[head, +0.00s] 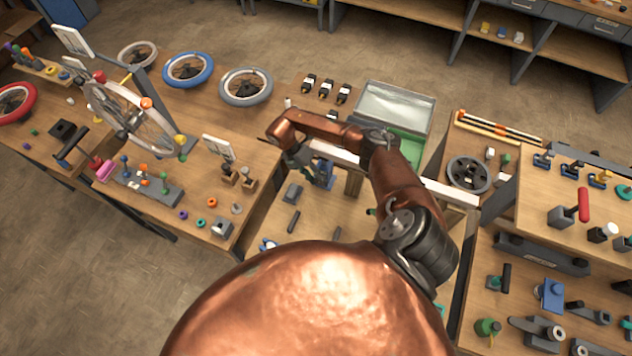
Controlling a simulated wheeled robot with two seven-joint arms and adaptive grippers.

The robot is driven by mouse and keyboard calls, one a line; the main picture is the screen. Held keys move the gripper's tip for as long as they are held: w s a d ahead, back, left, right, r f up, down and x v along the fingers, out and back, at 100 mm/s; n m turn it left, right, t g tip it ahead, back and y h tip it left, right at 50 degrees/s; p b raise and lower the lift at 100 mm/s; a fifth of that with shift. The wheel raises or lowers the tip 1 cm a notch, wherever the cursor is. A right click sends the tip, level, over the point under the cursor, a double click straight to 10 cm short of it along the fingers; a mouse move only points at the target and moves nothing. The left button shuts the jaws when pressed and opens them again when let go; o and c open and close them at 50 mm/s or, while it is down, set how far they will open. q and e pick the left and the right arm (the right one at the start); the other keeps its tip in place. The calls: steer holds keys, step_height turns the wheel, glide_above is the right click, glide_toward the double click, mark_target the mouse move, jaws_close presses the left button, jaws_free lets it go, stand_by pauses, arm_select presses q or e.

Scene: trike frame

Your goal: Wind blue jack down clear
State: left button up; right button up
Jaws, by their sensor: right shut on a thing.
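The blue jack (323,174) stands at the middle of the picture, below a white frame bar (335,152) on the central wooden bench. My right arm reaches over from the lower right, and my right gripper (301,162) points down at the left side of the jack. Its fingers are dark and small here. It is shut at the jack, apparently on its winding part, but the exact grip is hidden. Whether the top of the jack touches the bar is too small to tell. My left gripper does not show.
Small grey tools lie on the bench in front of the jack. The right benches hold many fixtures.

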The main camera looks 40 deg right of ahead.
steer(key=shift+s+f, duration=0.15)
steer(key=shift+s, duration=0.05)
steer(key=o, duration=1.2)
steer(key=shift+c, duration=0.2)
steer(key=shift+w, duration=0.1)
steer(key=shift+w+r, duration=0.3)
steer(key=shift+r, duration=0.25)
steer(key=v, duration=1.1)
steer(key=shift+a, duration=0.15)
steer(key=shift+f, duration=0.15)
